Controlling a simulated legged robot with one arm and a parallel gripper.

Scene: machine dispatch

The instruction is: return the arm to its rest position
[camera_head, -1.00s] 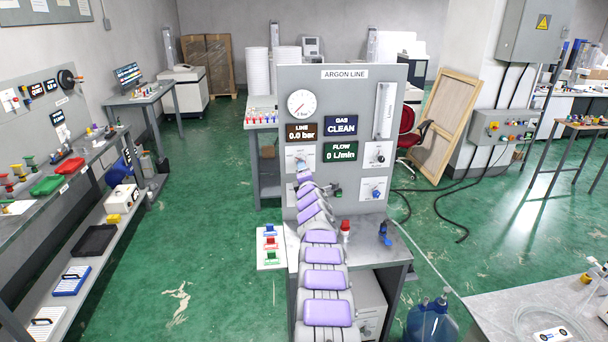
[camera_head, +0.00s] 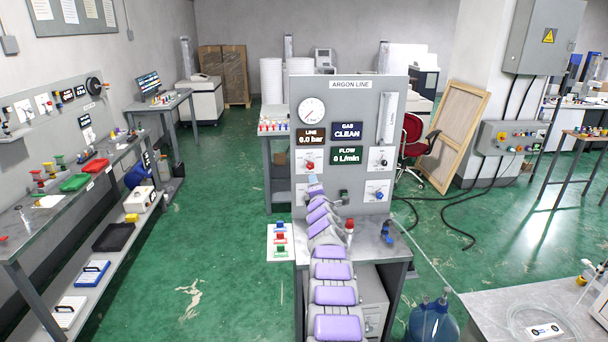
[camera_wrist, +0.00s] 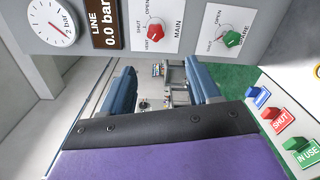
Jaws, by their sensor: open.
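My arm, with purple pads, reaches from the bottom middle of the head view toward the grey argon line panel (camera_head: 349,88). My gripper (camera_head: 313,179) is small there, just below the red main valve knob (camera_head: 310,166). In the wrist view my gripper (camera_wrist: 160,68) has two blue fingers standing wide apart with nothing between them. The red main knob (camera_wrist: 154,31) and a green knob (camera_wrist: 233,39) show beyond the fingers, apart from them. The line display (camera_wrist: 106,22) reads 0.0 bar.
A bench (camera_head: 398,250) under the panel carries a red-topped and a blue fitting. A white tag board (camera_head: 271,250) with blue, red and green tags sits left of my arm. A blue jug (camera_head: 433,322) stands at the lower right. Green floor is open at left.

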